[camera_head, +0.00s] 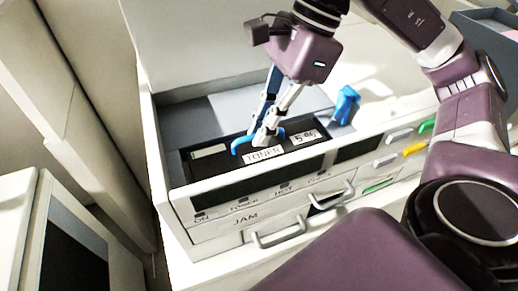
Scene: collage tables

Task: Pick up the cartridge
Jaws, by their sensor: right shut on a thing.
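The cartridge (216,162) is a long black box with a white "TONER" label and a blue handle. It lies in a slot in the top of the white printer (180,210). My right gripper (264,140) reaches down from above and is shut on the cartridge at its blue handle. The fingertips hide part of the handle. My left gripper is not in view.
A blue lever (346,105) stands to the right of the slot. The printer's raised lid (200,45) is behind. Drawer handles (275,236) stick out at the front. A dark blue-grey bin (490,40) is at the upper right. White cabinets stand at the left.

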